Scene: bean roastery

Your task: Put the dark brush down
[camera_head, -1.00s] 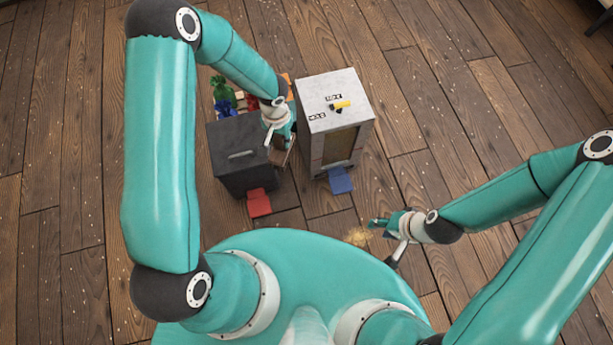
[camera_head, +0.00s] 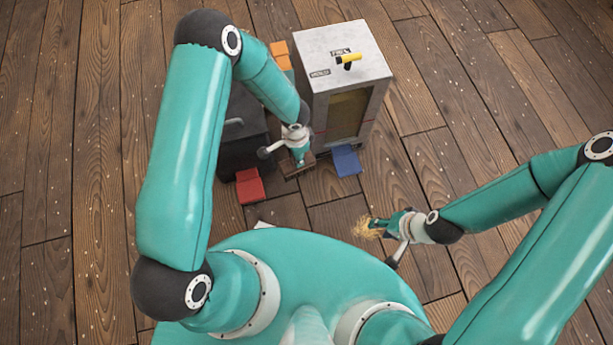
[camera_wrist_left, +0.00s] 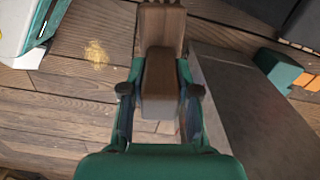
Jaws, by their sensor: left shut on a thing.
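The dark brush (camera_wrist_left: 160,85) is a brown block with a wider upper part, between the two fingers of my left gripper (camera_wrist_left: 158,100) in the left wrist view. In the head view my left gripper (camera_head: 298,163) is shut on the brush (camera_head: 300,170), between the dark bin and the grey cabinet. The brush's lower end is partly hidden, so I cannot tell whether it touches the floor. My right gripper (camera_head: 383,224) is low at the right, beside a straw-coloured pile (camera_head: 364,229); its opening is unclear.
A dark bin (camera_head: 238,150) stands left of the brush, and a grey cabinet (camera_head: 345,62) with a yellow-handled item (camera_head: 349,61) on top stands right. A red pad (camera_head: 249,186) and a blue pad (camera_head: 346,160) lie in front. Floor at right is open.

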